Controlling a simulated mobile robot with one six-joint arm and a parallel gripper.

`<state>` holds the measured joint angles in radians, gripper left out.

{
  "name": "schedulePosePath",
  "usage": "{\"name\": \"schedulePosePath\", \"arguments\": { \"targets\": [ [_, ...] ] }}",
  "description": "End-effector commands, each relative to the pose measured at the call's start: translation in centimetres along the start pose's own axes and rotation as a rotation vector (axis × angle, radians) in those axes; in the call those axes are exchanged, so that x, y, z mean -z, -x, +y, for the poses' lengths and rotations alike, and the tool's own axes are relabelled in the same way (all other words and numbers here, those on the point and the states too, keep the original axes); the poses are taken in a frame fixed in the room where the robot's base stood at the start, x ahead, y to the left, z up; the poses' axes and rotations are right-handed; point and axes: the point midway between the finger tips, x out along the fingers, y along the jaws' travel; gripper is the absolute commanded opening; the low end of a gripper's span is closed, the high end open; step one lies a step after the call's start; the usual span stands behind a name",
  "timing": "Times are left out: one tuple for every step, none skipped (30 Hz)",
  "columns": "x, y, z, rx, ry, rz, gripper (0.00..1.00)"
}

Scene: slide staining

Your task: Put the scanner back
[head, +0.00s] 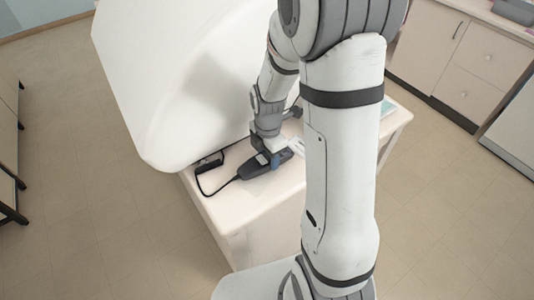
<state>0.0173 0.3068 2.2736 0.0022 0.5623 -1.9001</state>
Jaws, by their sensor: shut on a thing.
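The scanner (252,168) is a dark handheld device with a black cable, low over or on the pale table (226,205). My gripper (277,158) points down at the scanner's right part and is shut on it. I cannot tell whether the scanner touches the tabletop. The cable loops from the scanner's left end to a small black holder-like piece (209,162) near the table's left edge. My forearm and the large white body hide much of the table's far side.
A large white rounded housing (165,85) overhangs the table at the left and back. A light green flat item (388,107) lies at the table's right end. Cabinets (457,55) stand at the upper right. The floor around the table is open.

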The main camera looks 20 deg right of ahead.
Motion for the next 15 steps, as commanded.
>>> {"name": "schedulePosePath", "arguments": {
  "targets": [
    [0.02,-0.11,0.01,0.0,0.0,0.0,0.24],
    [0.02,-0.13,0.01,-0.001,0.0,0.0,0.24],
    [0.02,-0.12,0.02,-0.001,0.0,0.0,0.24],
    [0.02,-0.11,0.03,-0.001,0.0,0.0,0.24],
    [0.03,-0.1,0.03,-0.001,0.001,0.0,0.24],
    [0.03,-0.1,0.03,-0.001,0.001,0.0,0.24],
    [0.03,-0.11,0.03,-0.001,0.001,0.0,0.24],
    [0.03,-0.16,0.03,-0.001,0.001,0.0,0.24],
    [0.04,-0.3,0.03,-0.001,0.001,0.0,0.24],
    [0.04,-0.43,0.03,-0.001,0.001,0.0,0.24],
    [0.04,-0.55,0.04,-0.001,0.001,0.0,0.24],
    [0.05,-0.42,0.03,-0.001,0.001,0.0,0.54],
    [0.05,-0.39,0.03,-0.001,0.001,0.0,0.56],
    [0.05,-0.38,0.03,-0.001,0.001,0.0,0.58],
    [0.06,-0.38,0.03,-0.001,0.001,0.0,0.62]
  ]
}}
